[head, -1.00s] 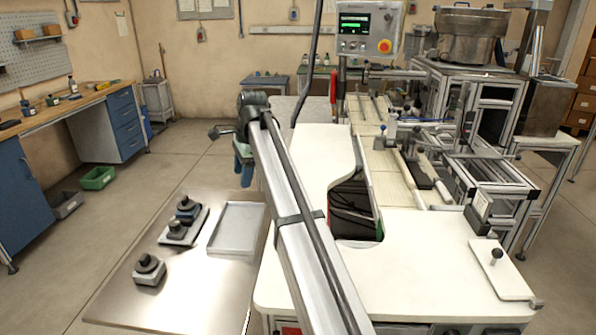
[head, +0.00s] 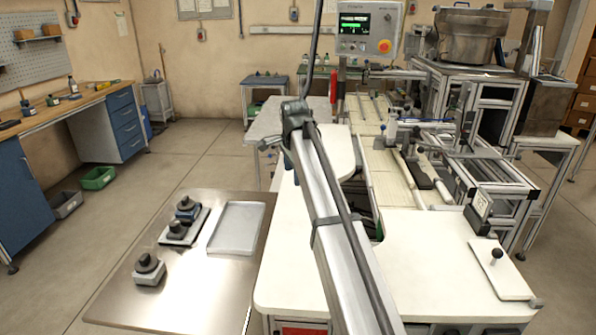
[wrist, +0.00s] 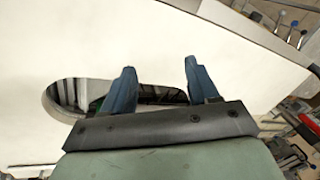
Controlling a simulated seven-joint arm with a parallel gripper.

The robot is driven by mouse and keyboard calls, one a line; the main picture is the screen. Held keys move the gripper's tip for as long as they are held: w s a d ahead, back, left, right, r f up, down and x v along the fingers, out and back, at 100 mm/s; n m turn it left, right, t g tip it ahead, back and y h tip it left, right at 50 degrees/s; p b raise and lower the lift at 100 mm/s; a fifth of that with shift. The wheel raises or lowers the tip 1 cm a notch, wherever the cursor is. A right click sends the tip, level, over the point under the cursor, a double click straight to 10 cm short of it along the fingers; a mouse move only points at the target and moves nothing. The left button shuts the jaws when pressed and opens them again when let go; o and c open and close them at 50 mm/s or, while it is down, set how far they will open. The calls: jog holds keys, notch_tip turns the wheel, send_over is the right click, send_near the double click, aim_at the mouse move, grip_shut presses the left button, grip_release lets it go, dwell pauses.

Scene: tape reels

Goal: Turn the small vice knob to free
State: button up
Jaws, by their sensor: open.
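My gripper (wrist: 159,65) is open, with its two blue fingers apart and nothing between them. In the wrist view it is over the white worktop (wrist: 200,40) and its dark rounded cutout (wrist: 62,97). In the head view the gripper is mostly hidden behind my arm. Another black knob (head: 496,255) stands on a white plate at the right. I cannot tell which knob is the small vice's. My gripper is apart from all of these.
A shallow grey tray (head: 237,229) lies beside the knobs on the steel table (head: 205,285). A control panel (head: 368,28) and an aluminium-framed machine (head: 480,185) stand beyond the white worktop. The worktop's front right is mostly clear.

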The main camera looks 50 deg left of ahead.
jog(key=shift+w+d, duration=0.3)
jog(key=shift+w, duration=0.35)
notch_tip(320, 180, up, 5)
jog(key=m+g, duration=0.4)
jog(key=g, duration=0.2)
send_over(173, 223)
jog(key=w+d, duration=0.3)
jog(key=w, duration=0.2)
jog(key=x, duration=1.3)
jog(key=shift+f, duration=0.15)
